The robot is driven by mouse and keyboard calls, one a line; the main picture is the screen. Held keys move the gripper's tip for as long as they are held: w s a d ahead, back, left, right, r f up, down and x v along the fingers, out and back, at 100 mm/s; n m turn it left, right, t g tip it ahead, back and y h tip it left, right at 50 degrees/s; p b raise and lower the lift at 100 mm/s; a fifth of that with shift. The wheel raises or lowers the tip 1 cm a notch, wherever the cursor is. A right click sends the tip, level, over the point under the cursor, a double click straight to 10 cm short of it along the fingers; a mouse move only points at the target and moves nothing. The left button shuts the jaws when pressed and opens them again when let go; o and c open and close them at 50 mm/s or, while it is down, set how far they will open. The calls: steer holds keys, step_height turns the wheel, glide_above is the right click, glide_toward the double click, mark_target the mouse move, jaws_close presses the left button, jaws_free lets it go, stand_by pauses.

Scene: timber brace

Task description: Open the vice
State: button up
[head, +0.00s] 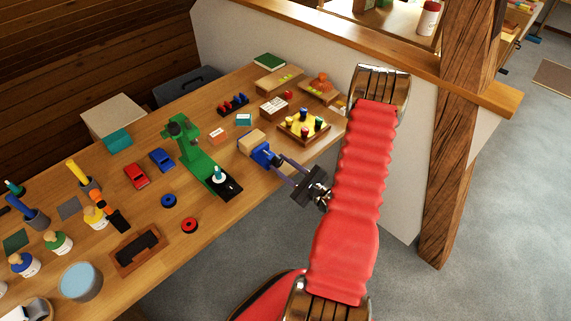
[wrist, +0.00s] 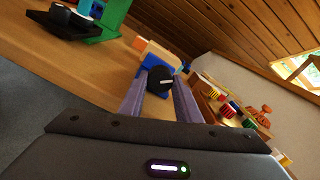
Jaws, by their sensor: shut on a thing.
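The blue vice (head: 262,155) stands at the front edge of the wooden bench, with a pale wooden block (head: 251,140) at its far side. In the wrist view the blue vice (wrist: 146,67) is straight ahead, with the wooden block (wrist: 155,50) behind it. The vice's round black knob (wrist: 160,79) faces me and carries a small pale mark. My gripper (head: 281,163) reaches in from the right, and its two purple fingers are shut on the knob, one on each side. Whether the block is clamped tight cannot be told.
A green press-like stand (head: 193,155) is left of the vice. A yellow tray with coloured pegs (head: 304,126) and a small white-fronted box (head: 274,108) lie behind it. A wooden post (head: 458,130) and low wall are to the right. Grey floor lies open in front of the bench.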

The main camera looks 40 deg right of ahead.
steer(key=o, duration=1.1)
steer(key=shift+c, duration=0.2)
steer(key=shift+s, duration=0.1)
steer(key=s, duration=1.3)
steer(key=shift+s+d, duration=0.15)
steer(key=shift+s, duration=0.15)
